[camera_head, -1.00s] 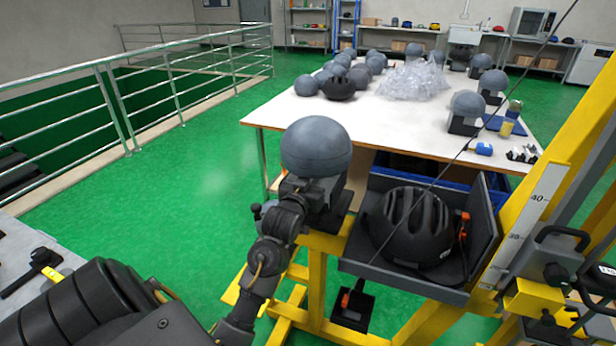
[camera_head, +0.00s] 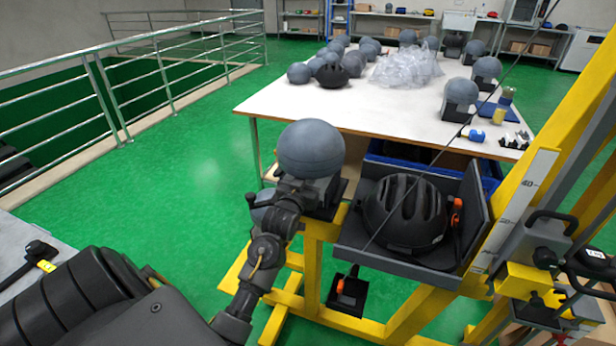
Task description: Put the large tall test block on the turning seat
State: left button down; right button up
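A grey rounded test block (camera_head: 310,148) with a dark lower part stands upright at the end of my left arm. My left gripper (camera_head: 301,190) is at its lower part and appears shut on it; the fingertips are mostly hidden. Just behind and right is a black plate (camera_head: 338,192) on the yellow frame, possibly the turning seat. The block overlaps it in the picture, and I cannot tell whether they touch. My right gripper is not in view.
A black helmet (camera_head: 404,214) lies in a grey tray (camera_head: 398,253) on the yellow drop tower (camera_head: 548,130). The white table (camera_head: 268,104) behind holds several grey blocks and clear bags. A railing (camera_head: 160,75) runs along the left. Green floor (camera_head: 185,190) is clear between.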

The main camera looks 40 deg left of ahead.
pick_arm(q)
jog(key=shift+r, duration=0.15)
jog(key=c, duration=1.8)
grip_release()
jog(key=shift+f, duration=0.2)
jog(key=o, duration=0.3)
jog(key=shift+o, duration=0.2)
jog(key=shift+r, duration=0.15)
jog(key=shift+s+d, duration=0.15)
jog(key=shift+s, duration=0.15)
jog(key=b+v, duration=0.1)
jog(key=v, duration=1)
jog(key=shift+s, duration=0.2)
jog(key=shift+d, duration=0.1)
